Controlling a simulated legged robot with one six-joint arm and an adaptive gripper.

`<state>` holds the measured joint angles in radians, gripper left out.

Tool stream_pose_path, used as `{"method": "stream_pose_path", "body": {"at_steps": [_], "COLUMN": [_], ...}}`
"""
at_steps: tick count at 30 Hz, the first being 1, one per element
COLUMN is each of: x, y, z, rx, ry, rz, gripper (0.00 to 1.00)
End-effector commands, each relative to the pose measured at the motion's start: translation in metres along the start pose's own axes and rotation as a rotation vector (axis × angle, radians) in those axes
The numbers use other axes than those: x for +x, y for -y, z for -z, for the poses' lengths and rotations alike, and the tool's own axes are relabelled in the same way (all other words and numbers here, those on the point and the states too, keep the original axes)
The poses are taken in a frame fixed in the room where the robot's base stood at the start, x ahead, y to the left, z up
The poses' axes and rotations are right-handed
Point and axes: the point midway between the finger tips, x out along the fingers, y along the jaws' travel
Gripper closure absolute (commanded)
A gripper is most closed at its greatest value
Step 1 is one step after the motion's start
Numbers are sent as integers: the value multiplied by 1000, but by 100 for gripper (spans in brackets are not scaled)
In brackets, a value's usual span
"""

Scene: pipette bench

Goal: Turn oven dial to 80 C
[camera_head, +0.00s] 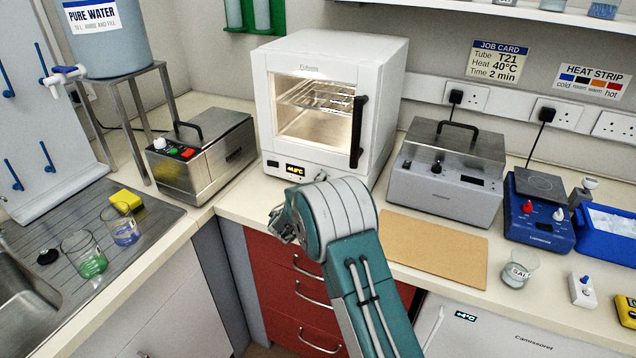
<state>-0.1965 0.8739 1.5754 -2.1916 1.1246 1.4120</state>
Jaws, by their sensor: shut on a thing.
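The white oven (397,95) stands at the back of the bench with its glass door closed and its inside lit. Its lower front strip carries a small lit display (296,170) with a yellow readout in the forties of C; the exact digits are blurred. The dial area right of the display is largely covered by my teal and grey wrist.
A steel bath (205,150) stands left of the oven, and a grey lidded bath (445,180) stands right. A tan board (435,248) lies on the front right counter. Glass beakers (85,255) stand by the sink at left. The black oven handle (358,130) juts out above my wrist.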

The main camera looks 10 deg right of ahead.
Motion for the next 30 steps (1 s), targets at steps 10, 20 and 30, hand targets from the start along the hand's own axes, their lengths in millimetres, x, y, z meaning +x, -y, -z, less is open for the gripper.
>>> {"method": "stream_pose_path", "body": {"at_steps": [10, 20, 30], "x": [0, -1, -36], "y": [6, 3, 2], "z": [-5, -2, 0], "rx": [-7, -4, -6], "ry": [8, 4, 0], "rz": [12, 6, 5], "gripper": [41, 25, 25]}}
